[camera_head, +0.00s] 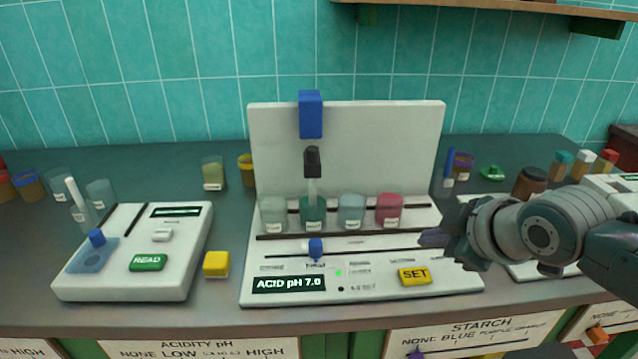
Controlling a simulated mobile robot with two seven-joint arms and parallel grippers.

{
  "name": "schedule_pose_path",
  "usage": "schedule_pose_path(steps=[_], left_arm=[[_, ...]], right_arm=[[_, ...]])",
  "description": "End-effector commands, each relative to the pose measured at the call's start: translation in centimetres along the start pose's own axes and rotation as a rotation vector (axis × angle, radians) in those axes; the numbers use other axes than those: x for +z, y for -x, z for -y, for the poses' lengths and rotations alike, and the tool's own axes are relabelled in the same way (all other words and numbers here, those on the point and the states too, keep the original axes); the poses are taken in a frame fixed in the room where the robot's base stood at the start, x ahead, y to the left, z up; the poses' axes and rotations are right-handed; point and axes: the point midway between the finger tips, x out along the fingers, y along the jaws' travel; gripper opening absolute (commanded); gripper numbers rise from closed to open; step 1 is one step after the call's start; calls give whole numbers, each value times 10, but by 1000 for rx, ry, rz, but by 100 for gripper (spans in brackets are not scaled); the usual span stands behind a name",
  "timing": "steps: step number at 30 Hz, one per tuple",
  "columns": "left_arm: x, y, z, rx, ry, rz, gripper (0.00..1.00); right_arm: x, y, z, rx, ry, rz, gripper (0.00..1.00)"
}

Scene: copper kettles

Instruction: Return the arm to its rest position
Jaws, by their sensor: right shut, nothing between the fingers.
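My right gripper (436,238) comes in from the right on its grey arm. Its fingers are shut with nothing between them, over the right part of the white acid pH station (262,222). The yellow SET button (414,276) lies below and left of the fingertips, apart from them in the picture. The station's display (289,284) reads "ACID pH 7.0", and a small green light shows beside it. My left gripper is not in view.
Several jars, including a red one (389,209), stand in the station's row. A white reader (190,250) with a green READ button (148,262) is at left. A yellow cube (216,263) sits between them. Bottles and a jar (530,183) stand behind my right arm.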

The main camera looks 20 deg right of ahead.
Motion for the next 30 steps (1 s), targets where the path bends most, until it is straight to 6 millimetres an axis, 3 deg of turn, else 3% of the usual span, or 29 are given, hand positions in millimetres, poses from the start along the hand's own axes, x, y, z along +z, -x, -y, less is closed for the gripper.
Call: schedule_pose_path(steps=[5, 8, 12, 18, 26, 27, 30], left_arm=[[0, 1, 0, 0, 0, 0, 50], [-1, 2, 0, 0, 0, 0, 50], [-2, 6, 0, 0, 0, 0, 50], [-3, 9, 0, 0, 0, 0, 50], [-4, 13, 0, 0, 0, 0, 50], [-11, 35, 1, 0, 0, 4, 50], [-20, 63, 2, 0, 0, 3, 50]], right_arm=[[0, 5, 12, -23, -13, 7, 0], [-1, 21, 42, -82, -55, 32, 0], [4, 71, 100, -188, -175, 117, 0], [16, 148, 145, -256, -367, 262, 0], [33, 238, 165, -261, -597, 436, 0], [19, 250, 151, -259, -588, 429, 0], [5, 268, 137, -260, -584, 428, 0]])
